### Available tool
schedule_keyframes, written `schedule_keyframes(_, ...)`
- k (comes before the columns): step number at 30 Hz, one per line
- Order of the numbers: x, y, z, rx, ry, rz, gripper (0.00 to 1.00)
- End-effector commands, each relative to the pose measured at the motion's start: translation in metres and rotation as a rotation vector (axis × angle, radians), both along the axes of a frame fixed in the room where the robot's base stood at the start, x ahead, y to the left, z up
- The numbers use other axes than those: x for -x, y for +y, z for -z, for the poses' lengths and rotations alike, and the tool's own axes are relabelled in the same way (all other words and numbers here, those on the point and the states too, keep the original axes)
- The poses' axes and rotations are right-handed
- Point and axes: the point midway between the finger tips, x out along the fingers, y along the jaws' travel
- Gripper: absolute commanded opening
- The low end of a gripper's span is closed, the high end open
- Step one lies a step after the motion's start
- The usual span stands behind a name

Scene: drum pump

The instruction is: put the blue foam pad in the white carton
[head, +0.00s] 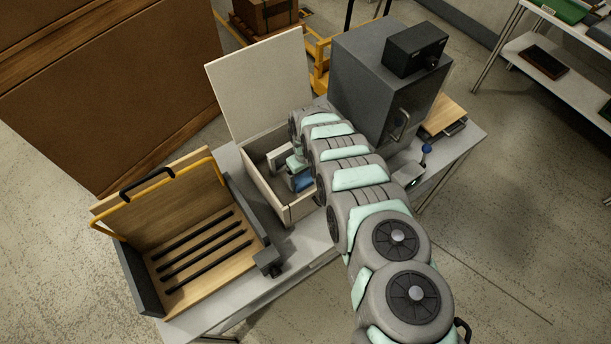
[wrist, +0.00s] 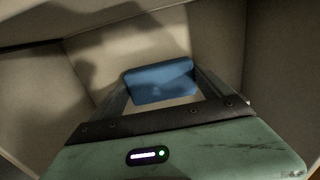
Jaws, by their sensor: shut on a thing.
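The white carton (head: 262,200) stands on the table with its tall lid panel (head: 262,85) raised at the back. The blue foam pad (wrist: 160,82) is between the fingers of my gripper (wrist: 163,92) in the wrist view, with pale carton walls around it. My gripper is shut on the pad. In the head view the pad (head: 302,182) shows as a small blue patch inside the carton's opening, largely hidden by my arm. I cannot tell whether the pad touches the carton's floor.
A wooden rack with black bars (head: 205,246) and a yellow frame stands left of the carton. A dark grey cabinet (head: 375,85) stands behind and right of it. A small device with a blue knob (head: 426,150) sits at the table's right.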

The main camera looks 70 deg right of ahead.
Motion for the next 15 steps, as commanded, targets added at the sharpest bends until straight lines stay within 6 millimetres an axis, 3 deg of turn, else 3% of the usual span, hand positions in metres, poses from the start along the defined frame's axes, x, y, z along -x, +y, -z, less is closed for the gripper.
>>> schedule_keyframes(6,-0.0007,0.0003,0.003,0.0,0.0,-0.001,0.46)
schedule_keyframes(7,-0.0005,0.0002,0.0024,0.0,0.0,-0.001,0.91)
schedule_keyframes(10,-0.0005,0.0002,0.0018,0.0,0.0,-0.001,0.99)
schedule_keyframes(15,-0.0006,0.0,0.0017,0.001,-0.001,-0.001,1.0)
